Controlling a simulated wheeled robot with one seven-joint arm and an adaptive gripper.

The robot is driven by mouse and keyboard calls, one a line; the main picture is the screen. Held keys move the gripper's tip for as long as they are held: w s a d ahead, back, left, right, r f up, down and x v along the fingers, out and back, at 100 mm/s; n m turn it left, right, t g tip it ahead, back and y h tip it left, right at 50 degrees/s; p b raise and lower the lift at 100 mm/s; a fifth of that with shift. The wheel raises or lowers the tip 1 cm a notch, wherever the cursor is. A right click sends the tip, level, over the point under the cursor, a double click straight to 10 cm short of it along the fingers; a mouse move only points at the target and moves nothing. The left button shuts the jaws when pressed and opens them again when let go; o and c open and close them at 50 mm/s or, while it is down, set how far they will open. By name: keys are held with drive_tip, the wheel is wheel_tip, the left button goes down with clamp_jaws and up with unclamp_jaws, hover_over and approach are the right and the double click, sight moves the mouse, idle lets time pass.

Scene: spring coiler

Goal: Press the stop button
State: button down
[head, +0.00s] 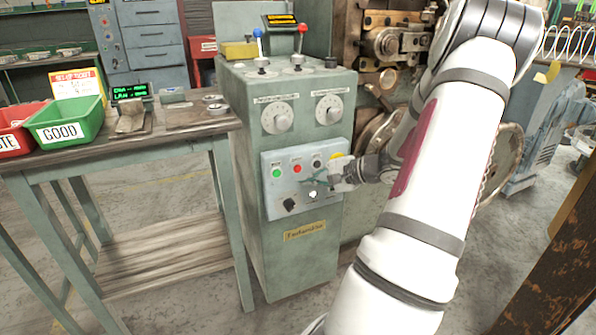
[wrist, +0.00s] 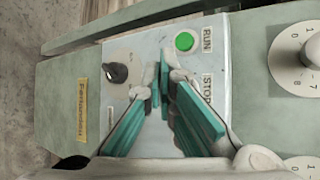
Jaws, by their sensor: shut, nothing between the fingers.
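The stop button (head: 297,168) is a small red button on the grey control panel (head: 272,208) of the green machine cabinet, right of the green run button (head: 277,173) in the head view. In the wrist view the STOP label (wrist: 207,90) shows beside the green RUN button (wrist: 184,41), but the red button is hidden behind my finger. My gripper (head: 310,181) is shut and empty, with its teal fingertips (wrist: 158,80) in front of the panel. In the head view the tips appear just below and right of the red button. Contact cannot be told.
A black knob (head: 289,204) sits low on the panel; it also shows in the wrist view (wrist: 116,72). Two dials (head: 277,117) and levers with blue and red tops stand above. A workbench (head: 150,139) with a green GOOD bin (head: 68,120) is at left. Floor before the cabinet is clear.

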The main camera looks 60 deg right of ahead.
drive_tip(key=shift+s+a, duration=0.35)
drive_tip(key=shift+s, duration=0.2)
drive_tip(key=shift+s+a, duration=0.3)
drive_tip(key=shift+s, duration=0.2)
drive_tip(key=shift+w, duration=0.1)
